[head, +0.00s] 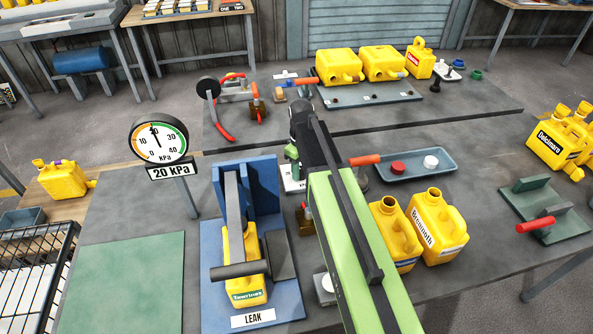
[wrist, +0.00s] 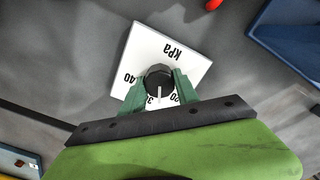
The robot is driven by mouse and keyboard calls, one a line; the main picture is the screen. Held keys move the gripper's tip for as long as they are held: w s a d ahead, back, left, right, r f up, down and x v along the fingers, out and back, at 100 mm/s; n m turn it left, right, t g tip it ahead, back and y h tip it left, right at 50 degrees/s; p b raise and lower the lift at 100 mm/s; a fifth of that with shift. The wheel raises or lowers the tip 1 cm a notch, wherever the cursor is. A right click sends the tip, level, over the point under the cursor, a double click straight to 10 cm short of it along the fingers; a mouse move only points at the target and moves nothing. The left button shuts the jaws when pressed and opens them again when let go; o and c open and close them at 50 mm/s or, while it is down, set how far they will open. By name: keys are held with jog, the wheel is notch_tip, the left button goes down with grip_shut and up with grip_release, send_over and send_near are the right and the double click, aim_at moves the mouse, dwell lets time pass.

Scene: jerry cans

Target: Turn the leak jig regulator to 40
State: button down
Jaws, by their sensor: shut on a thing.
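The regulator's black knob (wrist: 160,75) sits on a white kPa plate (wrist: 178,52) in the wrist view. The plate's numbers 40, part of 30 and 20 show around the knob. The knob's white pointer line lies between the 30 and the 20. My gripper (wrist: 159,84) has its green fingers on both sides of the knob, shut on it. In the head view my arm hides most of the regulator; an edge of its plate (head: 290,185) shows. The round gauge (head: 158,141) has its needle pointing nearly straight up, above a 20 kPa sign (head: 171,171).
The blue leak jig (head: 210,275) holds a yellow can (head: 246,285) left of my arm. Two yellow cans (head: 436,225) stand right of it. A blue-grey tray (head: 440,163) with red and white caps lies behind them. A green mat (head: 125,285) is bare at the left.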

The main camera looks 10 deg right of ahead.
jog(key=m, duration=0.4)
jog(key=shift+s+d+m, duration=0.15)
jog(key=shift+m, duration=0.15)
jog(key=m, duration=0.3)
jog(key=shift+m, duration=0.3)
jog(key=m, duration=0.4)
jog(key=shift+m, duration=2.1)
jog(key=c, duration=0.9)
grip_release()
jog(key=shift+r, duration=0.1)
